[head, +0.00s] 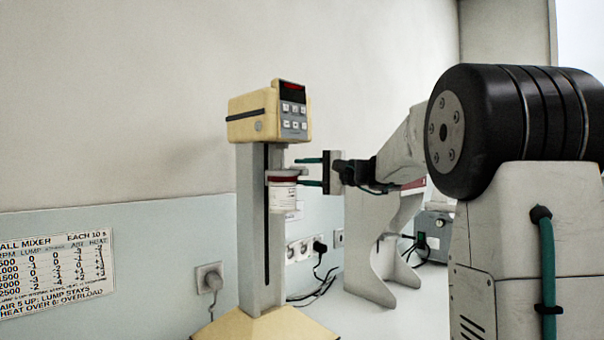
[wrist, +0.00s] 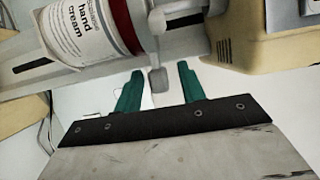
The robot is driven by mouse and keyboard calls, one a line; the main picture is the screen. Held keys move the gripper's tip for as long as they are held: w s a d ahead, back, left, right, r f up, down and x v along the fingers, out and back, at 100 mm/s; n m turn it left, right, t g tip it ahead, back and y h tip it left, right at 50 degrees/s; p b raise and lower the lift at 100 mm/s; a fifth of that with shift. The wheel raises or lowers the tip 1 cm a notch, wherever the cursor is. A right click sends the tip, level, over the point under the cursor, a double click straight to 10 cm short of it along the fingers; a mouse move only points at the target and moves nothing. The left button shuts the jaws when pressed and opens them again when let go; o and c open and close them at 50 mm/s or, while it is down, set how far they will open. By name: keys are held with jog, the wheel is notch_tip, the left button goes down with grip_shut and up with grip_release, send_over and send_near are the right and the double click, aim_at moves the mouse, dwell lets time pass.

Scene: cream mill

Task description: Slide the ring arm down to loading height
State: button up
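The mixer has a cream head (head: 268,112) on a grey column (head: 250,215) with a dark vertical slot. The ring arm (head: 280,175) sits in the upper part of the column, below the head. It carries a white jar (head: 284,195) with a dark red band; the wrist view shows its "hand cream" label (wrist: 85,28). A small grey knob (wrist: 158,80) projects from the ring arm. My gripper (head: 302,172) is open beside the ring arm, to its right. In the wrist view, its green fingers (wrist: 160,88) stand on either side of the knob with gaps.
A mixing chart (head: 55,272) and sockets (head: 209,277) are on the wall. A grey stand (head: 378,250) and a device with cables (head: 435,228) are at the right behind my arm. Counter below the jar's right side looks clear. The mixer's cream base (head: 268,327) spreads below.

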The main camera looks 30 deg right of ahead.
jog(key=v, duration=0.7)
dwell(0.4)
jog(key=s+a+f+n+g+h, duration=0.1)
jog(key=s+a+f+g+h, duration=0.1)
jog(key=s+a+f+g, duration=0.6)
jog(key=s+a+f+n+g+h, duration=0.15)
jog(key=s+a+f, duration=0.3)
jog(key=f, duration=0.65)
jog(key=s+a+f+n+g+h, duration=0.2)
jog(key=s+a+f+n+h, duration=0.1)
jog(key=s, duration=0.7)
jog(key=s+a+f+n+g+h, duration=0.2)
jog(key=s+a+f+n, duration=0.3)
jog(key=s, duration=0.6)
notch_tip(320, 180, down, 2)
jog(key=shift+a+f+n+h, duration=0.1)
jog(key=shift+a+n+h, duration=0.25)
jog(key=shift+a+h, duration=0.6)
